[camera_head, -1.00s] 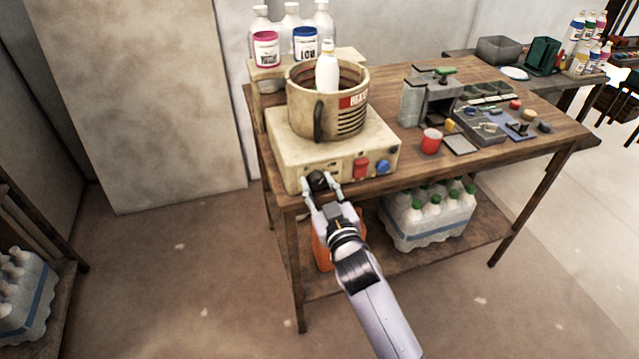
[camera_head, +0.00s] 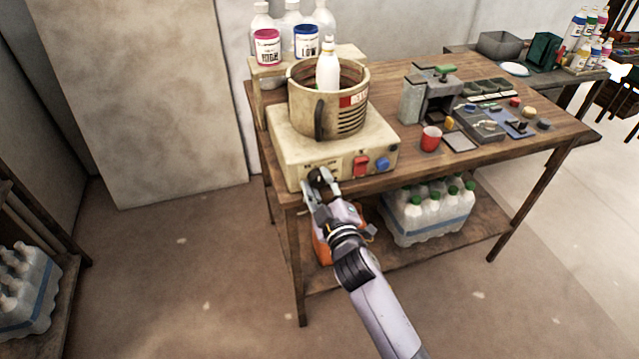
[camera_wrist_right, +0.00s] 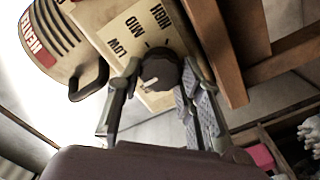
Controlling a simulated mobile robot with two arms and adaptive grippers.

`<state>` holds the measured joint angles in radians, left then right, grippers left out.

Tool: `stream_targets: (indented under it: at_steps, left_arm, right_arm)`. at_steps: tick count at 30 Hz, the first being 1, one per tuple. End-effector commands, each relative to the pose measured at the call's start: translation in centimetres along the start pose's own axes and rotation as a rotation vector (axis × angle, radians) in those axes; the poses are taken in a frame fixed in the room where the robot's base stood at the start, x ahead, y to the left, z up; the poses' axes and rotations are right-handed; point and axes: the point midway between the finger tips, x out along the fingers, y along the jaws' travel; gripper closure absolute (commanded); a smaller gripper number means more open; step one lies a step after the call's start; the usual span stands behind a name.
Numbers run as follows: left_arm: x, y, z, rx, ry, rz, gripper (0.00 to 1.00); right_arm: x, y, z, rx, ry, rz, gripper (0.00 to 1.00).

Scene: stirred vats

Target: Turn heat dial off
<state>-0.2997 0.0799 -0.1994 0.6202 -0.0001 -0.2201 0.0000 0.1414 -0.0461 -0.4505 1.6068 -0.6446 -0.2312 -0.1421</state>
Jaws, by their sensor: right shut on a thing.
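The dark round heat dial (camera_head: 318,178) is on the front of the cream heater base (camera_head: 290,158), at its left end. In the right wrist view the dial (camera_wrist_right: 160,68) sits on a panel marked LOW, MID and HIGH. A short pale mark on the dial faces down-left in that view, and no OFF label can be read. My right gripper (camera_head: 319,187) is shut on the dial, one finger on each side; it also shows in the right wrist view (camera_wrist_right: 160,78). My left gripper is not in view.
A beige pot (camera_head: 342,118) holding a white bottle (camera_head: 327,68) stands on the heater base. A red switch (camera_head: 361,166) and a blue knob (camera_head: 382,164) are right of the dial. The table's front edge and a leg are close to my gripper; bottles stand below.

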Motion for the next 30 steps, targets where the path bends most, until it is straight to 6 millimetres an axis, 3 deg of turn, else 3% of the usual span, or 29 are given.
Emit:
stream_targets:
  at_steps: [11,12,20,30]
  left_arm:
    - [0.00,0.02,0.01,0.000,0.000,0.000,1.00]
    - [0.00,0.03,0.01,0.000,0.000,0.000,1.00]
    - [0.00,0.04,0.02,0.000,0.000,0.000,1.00]
    - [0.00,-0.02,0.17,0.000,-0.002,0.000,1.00]
  right_arm:
    - [-0.02,-0.08,0.07,-0.009,-0.001,-0.001,0.94]
    - [-0.02,-0.08,0.06,-0.009,-0.001,-0.001,0.64]
    - [-0.01,-0.05,0.04,-0.007,0.000,-0.001,0.47]
    - [-0.18,-0.03,0.03,-0.006,0.000,0.000,0.46]
